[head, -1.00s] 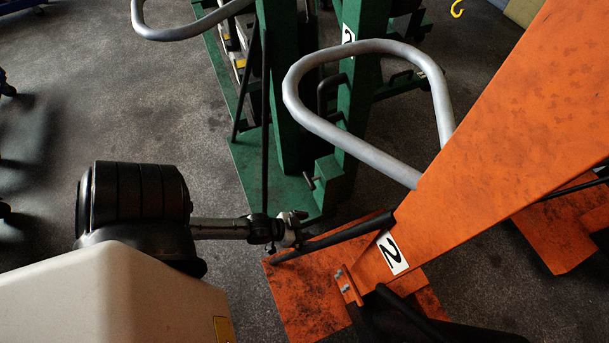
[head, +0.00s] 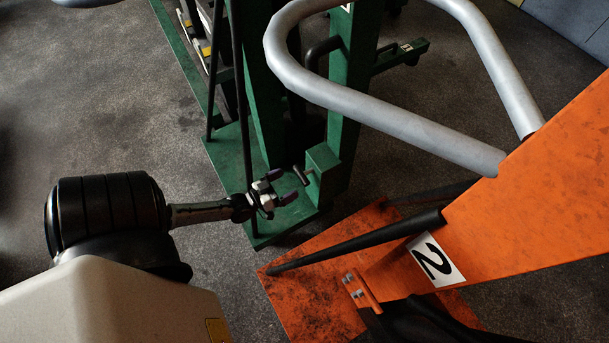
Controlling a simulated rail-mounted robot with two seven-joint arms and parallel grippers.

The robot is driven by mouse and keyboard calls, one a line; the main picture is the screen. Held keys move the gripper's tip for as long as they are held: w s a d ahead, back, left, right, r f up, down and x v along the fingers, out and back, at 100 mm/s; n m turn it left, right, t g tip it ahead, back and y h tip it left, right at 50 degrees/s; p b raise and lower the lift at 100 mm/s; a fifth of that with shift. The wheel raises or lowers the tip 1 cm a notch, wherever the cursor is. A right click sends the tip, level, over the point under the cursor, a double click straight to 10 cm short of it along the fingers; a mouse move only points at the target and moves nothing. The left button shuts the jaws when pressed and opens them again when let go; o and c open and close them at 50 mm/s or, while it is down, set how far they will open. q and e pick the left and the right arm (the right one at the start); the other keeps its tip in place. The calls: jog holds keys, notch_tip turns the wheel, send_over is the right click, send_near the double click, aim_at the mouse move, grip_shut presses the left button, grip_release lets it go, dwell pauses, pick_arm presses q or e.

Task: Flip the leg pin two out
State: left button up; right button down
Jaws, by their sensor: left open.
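A small dark pin with a short bar (head: 301,176) sticks out of the green block (head: 323,172) at the foot of a green post. I cannot read any label on this pin. My left gripper (head: 282,187) comes in from the left, with its fingers apart and empty. Its fingertips point toward the pin and appear just left of it in the picture; I cannot tell the gap in depth. A number 2 label (head: 435,260) is on the orange beam (head: 530,190). My right gripper is not in view.
A grey tube loop (head: 400,122) hangs over the area from the orange beam. A dark rod (head: 350,242) slopes above the orange base plate (head: 310,295). Thin dark rods (head: 237,110) stand at the green base (head: 228,160). Open floor lies left.

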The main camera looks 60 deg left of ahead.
pick_arm(q)
jog(key=w+b, duration=0.1)
jog(key=w, duration=0.4)
jog(key=w+b, duration=0.1)
jog(key=w, duration=0.1)
jog(key=shift+w+a+b, duration=0.25)
jog(key=shift+w+b, duration=0.05)
jog(key=shift+w, duration=0.1)
jog(key=shift+c, duration=0.3)
